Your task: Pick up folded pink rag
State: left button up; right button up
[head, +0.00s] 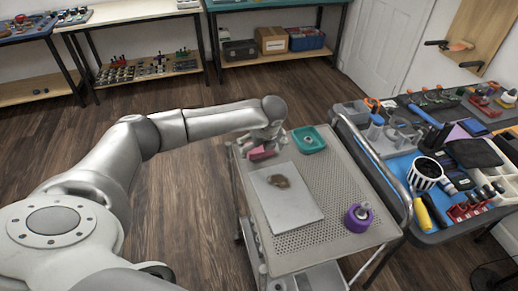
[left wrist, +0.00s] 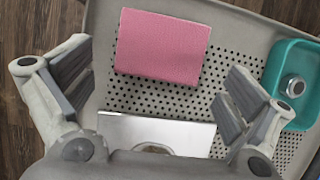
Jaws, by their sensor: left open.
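The folded pink rag (head: 261,153) lies flat on the perforated top of the grey cart (head: 325,238), near its far left corner. In the left wrist view the rag (left wrist: 162,46) is a pink rectangle ahead of the fingers, apart from both of them. My left gripper (head: 262,143) is above that corner of the cart, close to the rag, and partly hides it in the head view. In the left wrist view the left gripper (left wrist: 155,98) is wide open with nothing between its fingers. My right gripper is not in view.
A teal tray (head: 309,140) with a round metal piece (left wrist: 293,86) sits right of the rag. A white board (head: 286,197) with a brown patch lies nearer, and a purple container (head: 358,218) stands at the right. A crowded tool bench (head: 400,168) adjoins the cart's right side.

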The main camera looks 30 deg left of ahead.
pick_arm(q)
jog(key=shift+w+a+f, duration=0.1)
jog(key=shift+a+f, duration=0.15)
jog(key=shift+f, duration=0.4)
jog(key=shift+w+a+f, duration=0.1)
jog(key=shift+w+f, duration=0.05)
jog(key=shift+f, duration=0.2)
jog(key=c, duration=0.8)
jog(key=shift+r, duration=0.1)
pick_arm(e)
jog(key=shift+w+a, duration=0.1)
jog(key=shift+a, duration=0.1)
